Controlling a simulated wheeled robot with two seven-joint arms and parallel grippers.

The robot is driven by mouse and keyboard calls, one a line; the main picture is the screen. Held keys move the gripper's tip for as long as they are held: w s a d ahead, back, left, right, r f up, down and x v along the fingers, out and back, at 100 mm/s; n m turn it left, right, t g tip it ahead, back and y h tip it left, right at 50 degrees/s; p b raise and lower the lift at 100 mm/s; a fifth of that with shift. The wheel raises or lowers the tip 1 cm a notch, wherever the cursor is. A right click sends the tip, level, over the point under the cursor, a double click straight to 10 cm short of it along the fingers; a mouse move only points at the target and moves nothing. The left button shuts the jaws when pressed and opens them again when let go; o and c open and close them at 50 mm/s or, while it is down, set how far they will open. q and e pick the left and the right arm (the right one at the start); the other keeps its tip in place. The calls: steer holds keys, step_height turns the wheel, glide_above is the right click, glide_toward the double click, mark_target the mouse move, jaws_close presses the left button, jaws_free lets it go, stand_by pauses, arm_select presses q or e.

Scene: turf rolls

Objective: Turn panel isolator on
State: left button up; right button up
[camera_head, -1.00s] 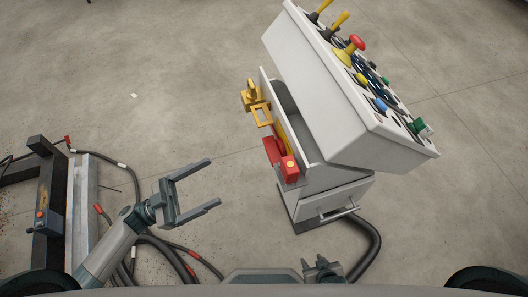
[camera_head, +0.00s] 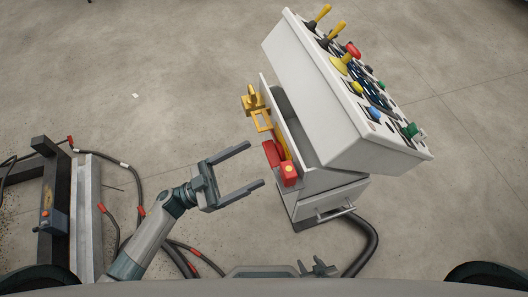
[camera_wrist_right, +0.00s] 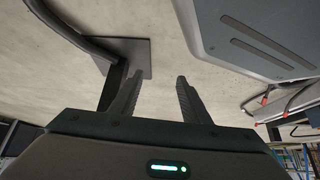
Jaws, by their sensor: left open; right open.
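The white control panel (camera_head: 315,95) stands at the upper right in the head view, with levers and buttons on its sloped top. On its left side are a yellow bracket (camera_head: 254,101) and a red isolator part (camera_head: 288,173) with a yellow strip beside it. My left gripper (camera_head: 257,165) is open and empty, its fingers pointing right toward the red isolator, with a small gap between them. My right gripper (camera_head: 318,267) shows only as dark tips at the bottom edge. In the right wrist view its two fingers (camera_wrist_right: 155,90) are apart with nothing between them.
A thick black cable (camera_head: 366,245) runs from the panel's base to the front. A dark metal frame (camera_head: 56,205) and hoses with red ends (camera_head: 142,165) lie at the left.

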mark_target(274, 154)
arm_select(q)
steer(key=shift+p+x, duration=0.6)
steer(key=shift+x, duration=2.2)
arm_select(e)
steer(key=shift+g, duration=0.8)
steer(key=shift+s+d+f, duration=0.35)
steer(key=shift+s, duration=0.5)
steer(key=shift+s+d+f, duration=0.3)
steer(key=shift+s+d, duration=0.1)
steer(key=shift+s, duration=0.45)
steer(key=shift+s+d+f, duration=0.35)
steer(key=shift+s, duration=0.5)
arm_select(q)
steer(key=shift+f, duration=0.1)
steer(key=c, duration=1.1)
